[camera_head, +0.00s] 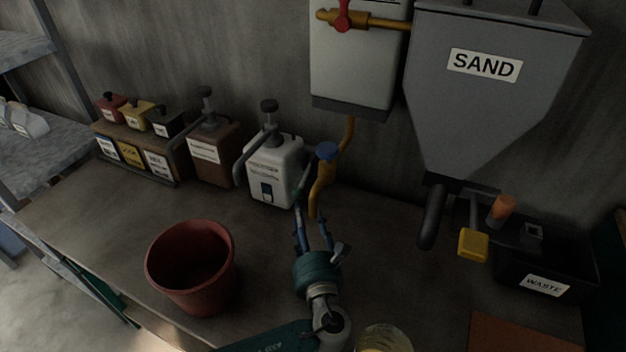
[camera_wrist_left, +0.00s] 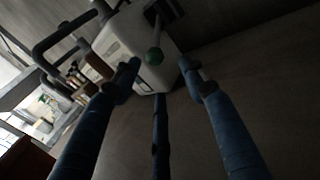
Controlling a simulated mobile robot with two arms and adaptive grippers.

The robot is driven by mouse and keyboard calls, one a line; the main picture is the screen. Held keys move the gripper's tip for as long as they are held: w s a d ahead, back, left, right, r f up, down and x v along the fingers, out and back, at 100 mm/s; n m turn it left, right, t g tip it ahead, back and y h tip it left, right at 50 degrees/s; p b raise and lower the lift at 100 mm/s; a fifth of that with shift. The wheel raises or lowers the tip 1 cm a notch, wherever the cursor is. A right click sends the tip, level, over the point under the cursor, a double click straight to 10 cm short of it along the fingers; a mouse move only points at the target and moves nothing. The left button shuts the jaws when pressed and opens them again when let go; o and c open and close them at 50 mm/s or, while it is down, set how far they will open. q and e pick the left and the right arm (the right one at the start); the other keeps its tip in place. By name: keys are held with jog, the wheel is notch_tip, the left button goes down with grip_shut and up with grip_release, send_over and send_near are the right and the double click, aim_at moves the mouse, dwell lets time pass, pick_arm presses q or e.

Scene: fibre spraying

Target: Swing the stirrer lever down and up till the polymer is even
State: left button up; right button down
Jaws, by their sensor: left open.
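The white polymer container (camera_head: 275,180), with a grey pump on top, stands on the bench against the wall. In the head view the lever is mostly hidden by the fingers and hard to make out. My left gripper (camera_head: 310,215) is open, its blue fingers reaching towards the container's right side. In the wrist view the fingers (camera_wrist_left: 158,78) are spread, with the knob just beyond and between their tips; I cannot tell if any finger touches it. My right gripper is not in view.
A yellow pipe with a blue-topped valve (camera_head: 326,152) hangs close right of the container. A red-brown bucket (camera_head: 191,265) stands to the left. A sand hopper (camera_head: 490,100) and a black waste bin (camera_head: 545,265) are at the right. A glass vessel (camera_head: 385,338) is at the bottom edge.

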aim_at(299, 198)
pick_arm(q)
jog(key=shift+w+r, duration=0.15)
jog(key=shift+w, duration=0.05)
jog(key=shift+w+a+r, duration=0.15)
jog(key=shift+a+r, duration=0.05)
jog(key=p+x, duration=0.1)
jog(key=x, duration=0.5)
jog(key=shift+w, duration=0.1)
jog(key=shift+a, duration=0.1)
grip_shut()
